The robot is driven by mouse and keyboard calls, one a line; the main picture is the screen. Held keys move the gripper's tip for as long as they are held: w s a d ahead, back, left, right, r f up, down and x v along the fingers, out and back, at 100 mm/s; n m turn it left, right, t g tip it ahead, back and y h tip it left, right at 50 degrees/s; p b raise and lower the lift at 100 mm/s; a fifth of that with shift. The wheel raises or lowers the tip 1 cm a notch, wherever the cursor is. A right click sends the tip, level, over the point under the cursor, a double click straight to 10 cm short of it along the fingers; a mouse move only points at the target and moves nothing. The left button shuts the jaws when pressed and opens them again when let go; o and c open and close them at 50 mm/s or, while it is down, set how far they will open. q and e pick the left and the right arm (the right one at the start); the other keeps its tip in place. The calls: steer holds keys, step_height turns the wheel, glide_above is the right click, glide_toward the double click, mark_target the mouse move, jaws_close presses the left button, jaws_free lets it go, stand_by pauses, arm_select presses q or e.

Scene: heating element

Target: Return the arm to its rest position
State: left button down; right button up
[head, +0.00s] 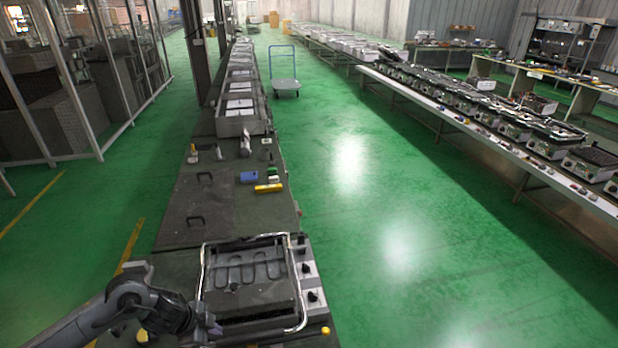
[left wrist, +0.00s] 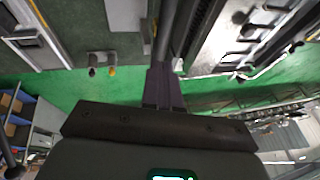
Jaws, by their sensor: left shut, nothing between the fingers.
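A grill-like appliance (head: 256,305) sits at the front of the dark workbench, with a looped heating element (head: 250,268) lying in its rear part. A bright metal handle frame (head: 203,262) runs around it, and a panel with black knobs (head: 309,284) is on its right side. My left arm comes in from the lower left, and my left gripper (head: 212,326) is at the appliance's front left corner. In the left wrist view my left gripper's fingers (left wrist: 164,80) are together, with nothing between them. Whether they touch the appliance cannot be told. My right gripper is not in view.
Behind the appliance the workbench (head: 226,208) holds a blue block (head: 249,177), a yellow block (head: 269,188) and small parts. A long table (head: 470,128) with several appliances runs along the right. A trolley (head: 285,84) stands in the back. The green floor between is clear.

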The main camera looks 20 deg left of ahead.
arm_select(q)
steer(key=s+d+r+n+t+p, duration=0.1)
steer(key=s+d+t+p, duration=0.1)
steer(key=d, duration=0.7)
steer(key=s+d+r+n+t+p, duration=0.1)
steer(key=d+p, duration=0.1)
steer(key=d, duration=0.6)
steer(key=s+r+n+g+y+p, duration=0.1)
steer(key=s+r+n+g, duration=0.1)
steer(key=s+n, duration=0.2)
steer(key=s+d+r+n+g+p, duration=0.1)
steer(key=s+r+n+g+p, duration=0.1)
steer(key=s, duration=0.9)
steer(key=shift+d+r+n+y, duration=0.25)
steer(key=shift+r+n+y, duration=0.15)
steer(key=shift+n, duration=0.5)
